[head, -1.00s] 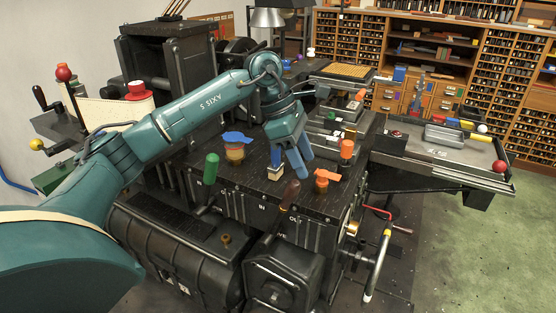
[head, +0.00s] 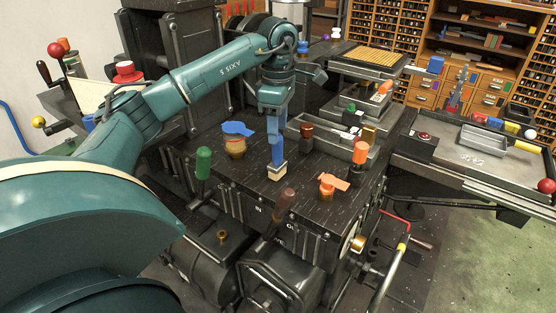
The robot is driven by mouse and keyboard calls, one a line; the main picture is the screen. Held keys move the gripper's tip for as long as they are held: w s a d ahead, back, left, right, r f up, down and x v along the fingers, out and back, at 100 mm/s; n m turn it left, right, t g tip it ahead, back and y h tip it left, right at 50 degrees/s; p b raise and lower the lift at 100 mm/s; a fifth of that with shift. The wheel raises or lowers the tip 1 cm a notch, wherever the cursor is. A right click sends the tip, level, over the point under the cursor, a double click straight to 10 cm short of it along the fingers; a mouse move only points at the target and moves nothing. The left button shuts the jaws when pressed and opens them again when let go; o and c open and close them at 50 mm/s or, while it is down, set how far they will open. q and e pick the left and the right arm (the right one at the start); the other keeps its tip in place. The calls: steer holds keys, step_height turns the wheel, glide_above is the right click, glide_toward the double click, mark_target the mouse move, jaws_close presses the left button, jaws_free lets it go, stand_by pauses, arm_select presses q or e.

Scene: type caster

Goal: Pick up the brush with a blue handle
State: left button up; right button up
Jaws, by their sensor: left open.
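The brush with a blue handle (head: 277,152) stands upright on the dark top of the machine, its handle pointing up and its pale block and bristles at the bottom. My left arm reaches in from the left, and my left gripper (head: 272,125) points down directly over the brush. The gripper's blue fingers line up with the blue handle, so I cannot tell whether they surround its top or stop just above it. The gripper is open. My right gripper is not in view.
An amber jar with a blue top (head: 236,142) stands left of the brush. A green knob (head: 203,163), a brown lever handle (head: 284,200) and an orange-topped piece (head: 332,183) stand around it. A grey tray (head: 330,138) lies behind right.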

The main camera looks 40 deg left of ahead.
mark_target(278, 145)
arm_select(q)
steer(key=shift+w+a+f+p, duration=0.1)
steer(key=shift+f+p, duration=0.15)
steer(key=shift+f, duration=1.3)
steer(key=shift+w+a+f+p, duration=0.1)
steer(key=shift+f+p, duration=0.1)
steer(key=shift+f, duration=1.35)
steer(key=shift+c, duration=0.3)
steer(key=c, duration=1)
